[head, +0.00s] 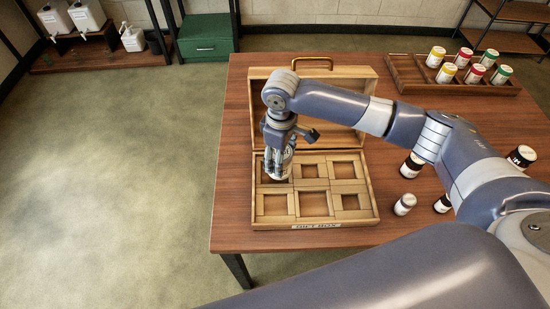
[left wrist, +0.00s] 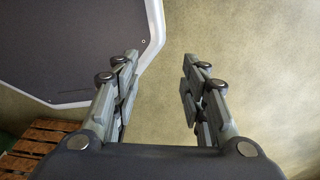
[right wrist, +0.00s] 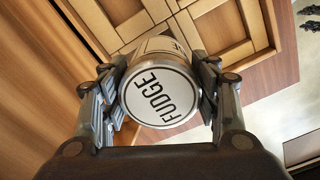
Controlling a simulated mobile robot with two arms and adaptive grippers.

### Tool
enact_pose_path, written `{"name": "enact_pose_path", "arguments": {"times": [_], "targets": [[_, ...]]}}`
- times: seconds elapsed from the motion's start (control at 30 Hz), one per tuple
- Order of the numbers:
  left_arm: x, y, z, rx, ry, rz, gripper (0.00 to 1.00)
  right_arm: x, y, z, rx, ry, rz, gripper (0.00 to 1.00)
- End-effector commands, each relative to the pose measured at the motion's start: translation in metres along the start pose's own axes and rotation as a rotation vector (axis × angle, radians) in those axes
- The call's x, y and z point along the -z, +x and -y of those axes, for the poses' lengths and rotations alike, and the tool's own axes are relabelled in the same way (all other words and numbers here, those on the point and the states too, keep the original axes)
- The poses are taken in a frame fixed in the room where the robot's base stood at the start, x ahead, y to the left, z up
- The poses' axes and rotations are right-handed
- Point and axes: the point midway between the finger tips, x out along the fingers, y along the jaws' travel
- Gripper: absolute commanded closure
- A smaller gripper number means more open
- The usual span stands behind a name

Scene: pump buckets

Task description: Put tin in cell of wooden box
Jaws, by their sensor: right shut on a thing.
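The open wooden box (head: 375,213) stands on the table with its lid raised at the back; its base has two rows of square cells. My right gripper (head: 279,165) points down over the back-left cell, shut on a tin (head: 284,170). In the right wrist view the tin (right wrist: 160,97) has a white lid reading FUDGE and a silver rim, between the fingers. The tin's lower end is at the cell; I cannot tell whether it touches the bottom. The other visible cells look empty. My left gripper (left wrist: 158,80) is open and empty, away from the table.
A wooden tray (head: 405,84) with several yellow, red and green tins stands at the table's back right. A green cabinet (head: 205,38) stands beyond the table.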

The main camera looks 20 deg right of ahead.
Motion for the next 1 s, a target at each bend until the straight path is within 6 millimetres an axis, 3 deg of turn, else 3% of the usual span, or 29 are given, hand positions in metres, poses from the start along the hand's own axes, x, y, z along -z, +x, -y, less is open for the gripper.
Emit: {"name": "enact_pose_path", "arguments": {"times": [0.2, 0.5, 0.87, 0.9, 0.97, 1.0], "targets": [[0.023, -0.004, 0.004, 0.005, -0.003, -0.036, 0.60, 0.018, 0.002, -0.004, 0.000, 0.000, 0.000, 0.73], [0.013, -0.014, 0.005, 0.006, -0.004, -0.020, 0.60, 0.017, 0.035, -0.004, 0.000, 0.001, 0.001, 0.73], [0.007, -0.013, 0.005, 0.006, -0.004, -0.009, 0.60, 0.017, 0.040, -0.004, -0.001, 0.000, 0.000, 0.73], [0.007, -0.013, 0.005, 0.006, -0.004, -0.010, 0.60, 0.017, 0.040, -0.004, -0.001, 0.000, 0.001, 0.37], [0.007, -0.013, 0.005, 0.006, -0.003, -0.010, 0.60, 0.017, 0.040, -0.004, -0.001, 0.000, 0.001, 0.23], [0.007, -0.013, 0.005, 0.006, -0.003, -0.010, 0.60, 0.017, 0.040, -0.004, -0.001, 0.000, 0.001, 0.23]]}}
